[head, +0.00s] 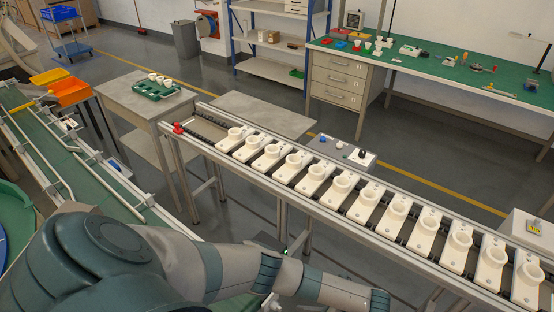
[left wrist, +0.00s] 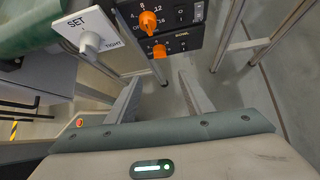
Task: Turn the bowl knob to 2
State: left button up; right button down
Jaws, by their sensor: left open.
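Two black control panels show at the top of the left wrist view, each with an orange knob. The upper orange knob (left wrist: 148,22) has numbers around it. The lower knob appears beyond the gap, not between the fingers. My right gripper is in neither view.
A white plate marked SET and TIGHT, with a white knob (left wrist: 92,42), is left of the panels. Metal posts (left wrist: 229,35) stand at the right. In the head view, a rail conveyor (head: 196,147) carries several white fixtures, and a green belt (head: 60,150) lies at left.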

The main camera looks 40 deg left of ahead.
pick_arm(q)
jog(key=x, duration=1.7)
jog(key=shift+a+f, duration=0.15)
jog(key=shift+a, duration=0.05)
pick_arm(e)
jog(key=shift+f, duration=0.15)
pick_arm(q)
jog(key=c, duration=1)
jog(key=m+g+b, duration=0.1)
jog(key=b, duration=0.2)
jog(key=g+b, duration=0.2)
jog(key=b, duration=0.1)
jog(key=shift+w+f+m+g+b, duration=0.1)
jog(key=shift+w+m+g+b, duration=0.2)
jog(key=shift+m, duration=0.1)
jog(key=shift+c, duration=0.2)
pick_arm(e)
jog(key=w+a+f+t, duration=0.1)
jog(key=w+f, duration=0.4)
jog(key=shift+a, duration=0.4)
